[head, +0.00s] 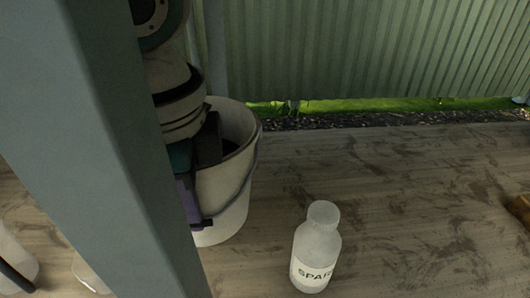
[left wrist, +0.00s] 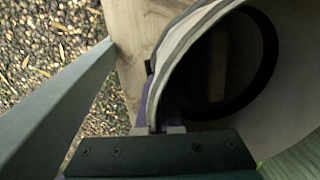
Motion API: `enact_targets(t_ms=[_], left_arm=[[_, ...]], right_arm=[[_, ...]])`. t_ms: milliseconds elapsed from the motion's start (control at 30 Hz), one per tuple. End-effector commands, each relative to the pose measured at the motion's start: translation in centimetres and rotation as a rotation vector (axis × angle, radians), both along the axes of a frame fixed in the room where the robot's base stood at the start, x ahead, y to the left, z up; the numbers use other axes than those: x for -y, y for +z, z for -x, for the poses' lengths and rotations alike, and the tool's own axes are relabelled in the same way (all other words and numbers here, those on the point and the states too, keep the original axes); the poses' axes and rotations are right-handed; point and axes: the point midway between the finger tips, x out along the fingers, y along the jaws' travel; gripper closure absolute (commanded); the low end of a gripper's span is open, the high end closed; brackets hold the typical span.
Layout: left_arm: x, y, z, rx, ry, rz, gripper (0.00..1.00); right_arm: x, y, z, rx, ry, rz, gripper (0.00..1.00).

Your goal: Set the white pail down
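The white pail (head: 238,182) is upright at the left of the head view, behind a grey post. Its wire handle hangs against its side. My left gripper (head: 205,165) is at the pail's near left rim, partly hidden by the post. In the left wrist view the pail's wall (left wrist: 190,35) runs down between the fingers of the left gripper (left wrist: 160,128), which is shut on the rim. The pail's dark inside shows there. I cannot tell whether its base touches the wooden surface. My right gripper is not in view.
A white bottle labelled "SPAR..." (head: 316,250) stands right of the pail on the wooden surface (head: 400,190). The grey post (head: 90,130) blocks the left. White containers (head: 15,255) stand at lower left. A brown object (head: 521,208) is at the right edge. Corrugated wall (head: 370,45) stands behind.

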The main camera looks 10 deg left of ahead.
Motion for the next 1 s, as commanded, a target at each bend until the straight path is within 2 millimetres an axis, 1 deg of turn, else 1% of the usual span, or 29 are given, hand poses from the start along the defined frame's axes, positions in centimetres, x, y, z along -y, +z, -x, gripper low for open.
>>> enact_targets(t_ms=[100, 233, 333, 367, 600, 767, 900, 1000], left_arm=[[1.2, -0.2, 0.5, 0.002, -0.021, 0.001, 1.00], [2.0, -0.4, 1.0, 0.002, -0.036, 0.001, 1.00], [2.3, -1.3, 1.2, 0.001, -0.039, 0.001, 1.00], [2.3, -1.7, 1.2, 0.001, -0.039, 0.000, 1.00], [2.3, -6.6, 1.2, 0.001, -0.039, 0.000, 1.00], [2.3, -7.9, 1.2, 0.002, -0.038, 0.000, 1.00], [2.3, -10.2, 1.2, 0.002, -0.039, -0.001, 1.00], [2.3, -10.8, 1.2, 0.003, -0.039, -0.001, 1.00]], right_arm=[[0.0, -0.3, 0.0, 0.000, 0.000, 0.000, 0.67], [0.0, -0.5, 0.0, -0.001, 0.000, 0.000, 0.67], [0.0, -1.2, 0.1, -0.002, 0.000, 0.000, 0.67], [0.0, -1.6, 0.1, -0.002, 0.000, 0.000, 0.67], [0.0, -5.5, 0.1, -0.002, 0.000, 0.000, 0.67], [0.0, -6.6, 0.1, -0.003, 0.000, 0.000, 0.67], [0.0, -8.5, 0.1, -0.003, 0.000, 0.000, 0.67], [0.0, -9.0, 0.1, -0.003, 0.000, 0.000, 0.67]])
